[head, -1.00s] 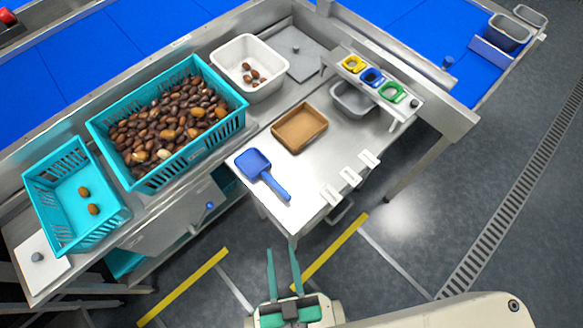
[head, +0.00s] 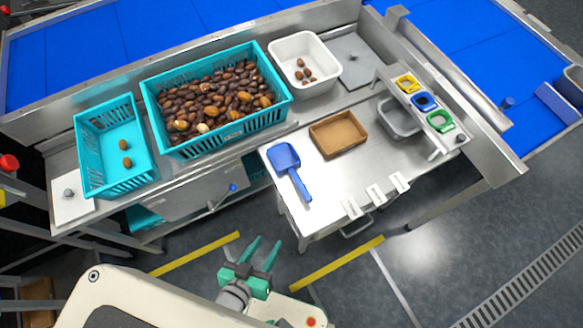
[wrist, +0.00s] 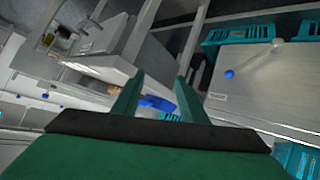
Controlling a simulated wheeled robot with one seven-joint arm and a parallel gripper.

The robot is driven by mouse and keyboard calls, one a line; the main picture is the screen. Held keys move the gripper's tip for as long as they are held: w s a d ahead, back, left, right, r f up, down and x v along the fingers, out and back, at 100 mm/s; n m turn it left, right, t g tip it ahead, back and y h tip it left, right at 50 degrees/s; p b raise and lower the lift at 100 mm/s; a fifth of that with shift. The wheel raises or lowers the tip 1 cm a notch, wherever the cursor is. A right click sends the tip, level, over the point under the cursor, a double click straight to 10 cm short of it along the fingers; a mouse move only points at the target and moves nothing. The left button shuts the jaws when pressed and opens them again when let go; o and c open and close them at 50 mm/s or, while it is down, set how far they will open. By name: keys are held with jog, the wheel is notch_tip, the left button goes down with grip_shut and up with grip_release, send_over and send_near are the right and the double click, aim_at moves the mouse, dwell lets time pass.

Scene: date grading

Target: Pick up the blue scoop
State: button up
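The blue scoop (head: 285,157) lies on the steel table (head: 330,182) near its left front corner, with its handle pointing toward the front edge. In the wrist view part of the blue scoop (wrist: 157,103) shows beyond and between the fingers, partly hidden by one of them. My gripper (head: 264,243) is in front of the table, below and apart from the scoop. Its two green fingers are spread with nothing between them. The gripper also shows in the wrist view (wrist: 158,92).
A brown tray (head: 338,153) lies right of the scoop. A teal crate of dates (head: 170,146), a smaller teal crate (head: 96,190) and a white bin (head: 279,46) stand behind and left. A rack with coloured rings (head: 457,139) and small white holders (head: 376,193) are on the right.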

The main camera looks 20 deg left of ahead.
jog(key=w+a+n+g, duration=0.3)
jog(key=w+a+g, duration=0.1)
jog(key=w+a, duration=0.6)
jog(key=w+d+r+n+g+h, duration=0.1)
jog(key=w+r, duration=0.2)
jog(key=w, duration=0.2)
jog(key=w+r+n+g, duration=0.1)
jog(key=w+r+n, duration=0.15)
jog(key=w, duration=0.25)
notch_tip(320, 180, up, 8)
jog(key=g+y, duration=0.2)
jog(key=g, duration=0.3)
send_over(298, 179)
jog(key=shift+w+a+f, duration=0.1)
jog(key=shift+w+a, duration=0.15)
jog(key=shift+a, duration=0.15)
jog(key=shift+n, duration=0.35)
jog(key=f, duration=0.9)
jog(key=shift+s+d+f, duration=0.35)
jog(key=shift+d+f, duration=0.05)
jog(key=shift+c, duration=0.3)
